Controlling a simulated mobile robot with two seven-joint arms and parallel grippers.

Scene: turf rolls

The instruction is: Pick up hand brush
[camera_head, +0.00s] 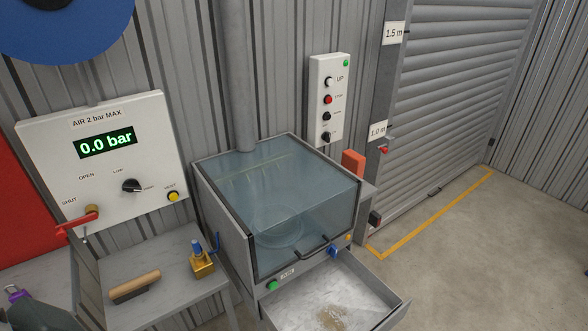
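The hand brush (135,285) lies on a small grey metal table (165,258) at the lower left. It has a light wooden back with a dark strip, seemingly bristles, along its lower side. It lies roughly left to right, tilted slightly up to the right, and nothing covers it. Neither of my grippers can be made out in the head view. A dark rounded shape is cut off at the lower left corner, and I cannot tell what it is.
A brass block with a blue top (202,264) stands right of the brush. A glass-topped cabinet (220,205) stands beside the table, its drawer (365,290) open with brown debris inside. A gauge panel (60,140) with a red lever (75,222) is behind. Floor at right is clear.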

